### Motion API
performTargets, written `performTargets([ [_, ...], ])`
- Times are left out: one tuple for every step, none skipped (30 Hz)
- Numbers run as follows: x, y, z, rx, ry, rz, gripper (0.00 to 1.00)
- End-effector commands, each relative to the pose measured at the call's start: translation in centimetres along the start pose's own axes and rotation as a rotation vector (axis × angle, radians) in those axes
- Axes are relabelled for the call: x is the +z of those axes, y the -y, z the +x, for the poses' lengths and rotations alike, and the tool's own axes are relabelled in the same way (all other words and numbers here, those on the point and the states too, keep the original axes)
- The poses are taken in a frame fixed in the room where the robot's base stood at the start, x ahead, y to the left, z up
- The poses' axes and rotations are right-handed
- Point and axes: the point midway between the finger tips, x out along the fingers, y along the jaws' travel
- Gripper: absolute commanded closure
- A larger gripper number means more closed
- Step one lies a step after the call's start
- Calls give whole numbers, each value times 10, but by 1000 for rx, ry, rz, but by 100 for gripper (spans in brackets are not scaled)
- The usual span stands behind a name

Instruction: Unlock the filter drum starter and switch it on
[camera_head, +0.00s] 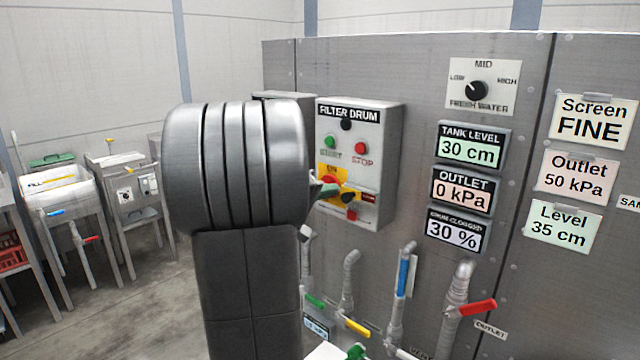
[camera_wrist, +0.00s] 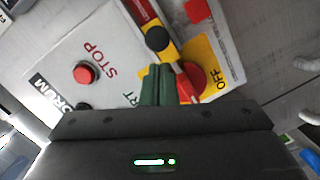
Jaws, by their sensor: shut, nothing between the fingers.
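The filter drum starter (camera_head: 385,130) is a grey box on the steel panel, with a green start button (camera_head: 330,143) and a red stop button (camera_head: 361,147). Its red rotary handle (camera_wrist: 190,80) sits on a yellow plate (camera_wrist: 205,52); "OFF" reads beside it in the wrist view and "ON" in the head view. A black round part (camera_wrist: 157,38) lies beside the plate on a red and yellow strip. My gripper (camera_wrist: 158,82) is shut and empty, its green fingers close beside the red handle. I cannot tell whether they touch.
Displays (camera_head: 467,190) and a fresh water dial (camera_head: 477,91) are right of the box. Pipes with coloured valve levers, including a yellow one (camera_head: 357,327) and a red one (camera_head: 478,307), stick out below. Sinks (camera_head: 60,195) stand at the far left.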

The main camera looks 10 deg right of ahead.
Motion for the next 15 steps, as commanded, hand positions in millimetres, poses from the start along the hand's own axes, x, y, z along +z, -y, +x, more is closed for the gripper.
performTargets([
  [3,-1,1,0,1,-2,100],
  [5,0,1,0,1,-1,100],
  [6,0,2,0,1,-1,100],
  [7,0,2,0,1,0,100],
  [7,0,2,0,0,0,100],
  [8,0,2,0,0,0,100],
  [8,0,2,0,0,0,100],
  [8,0,2,0,0,0,100],
  [8,0,2,0,0,0,100],
  [8,0,2,0,0,0,100],
  [8,0,2,0,0,0,100],
  [8,0,2,0,0,0,100],
  [8,0,2,0,0,0,100],
  [8,0,2,0,0,0,100],
  [9,0,2,0,0,1,100],
])
